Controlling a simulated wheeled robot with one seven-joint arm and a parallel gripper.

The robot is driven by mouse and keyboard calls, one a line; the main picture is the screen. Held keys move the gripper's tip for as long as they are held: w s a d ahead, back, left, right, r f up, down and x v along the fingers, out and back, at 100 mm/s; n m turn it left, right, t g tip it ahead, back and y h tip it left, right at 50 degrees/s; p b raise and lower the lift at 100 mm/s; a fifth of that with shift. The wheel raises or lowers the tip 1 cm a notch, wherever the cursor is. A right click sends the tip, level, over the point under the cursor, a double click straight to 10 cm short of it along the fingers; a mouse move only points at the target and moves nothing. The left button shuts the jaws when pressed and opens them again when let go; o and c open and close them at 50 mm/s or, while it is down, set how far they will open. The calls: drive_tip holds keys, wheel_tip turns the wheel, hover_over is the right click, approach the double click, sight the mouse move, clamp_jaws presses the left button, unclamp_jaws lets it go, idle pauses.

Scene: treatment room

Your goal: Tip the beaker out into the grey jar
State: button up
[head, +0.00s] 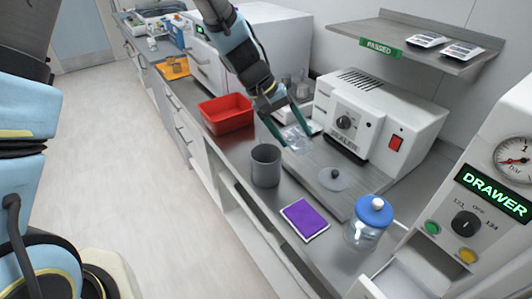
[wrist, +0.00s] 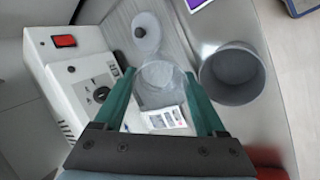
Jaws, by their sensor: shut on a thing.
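The clear beaker (head: 296,138) is held between the green fingers of my gripper (head: 289,134), above the counter. It also shows in the wrist view (wrist: 160,84) between the fingertips, tilted as far as I can tell; its contents are hard to make out. The grey jar (head: 265,166) stands open on the counter, below and left of the beaker in the head view. In the wrist view the grey jar (wrist: 232,72) is right of the beaker, apart from it, and its inside looks empty.
A purple pad (head: 304,219) and a blue-lidded glass jar (head: 369,223) stand nearer. The white sealer (head: 374,122) is behind; a red bin (head: 226,114) is left of the jar.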

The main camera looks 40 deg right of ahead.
drive_tip(key=shift+w+a+r+h, duration=0.3)
drive_tip(key=shift+a+r, duration=0.1)
drive_tip(key=shift+a+g, duration=0.2)
drive_tip(key=shift+g, duration=0.1)
drive_tip(key=f+b, duration=0.1)
drive_tip(key=f+h+b, duration=0.1)
drive_tip(key=b, duration=0.1)
drive_tip(key=shift+w+a+g, duration=0.1)
drive_tip(key=shift+w+g, duration=0.1)
drive_tip(key=shift+g, duration=0.1)
drive_tip(key=shift+a+r+g+h+b, duration=0.1)
drive_tip(key=shift+r+g+h+b, duration=0.4)
drive_tip(key=shift+r+h+b, duration=0.25)
drive_tip(key=shift+h, duration=0.35)
drive_tip(key=shift+w+a+r+g+h+b, duration=0.15)
drive_tip(key=shift+g+h+b, duration=0.15)
drive_tip(key=shift+g+b, duration=0.15)
drive_tip(key=shift+b, duration=0.3)
drive_tip(key=shift+a+f+m+g+h+b, duration=0.1)
drive_tip(key=shift+f+m+g+h+b, duration=0.2)
drive_tip(key=shift+f+g+h+b, duration=0.45)
drive_tip(key=shift+w+r, duration=0.1)
drive_tip(key=shift+r, duration=0.1)
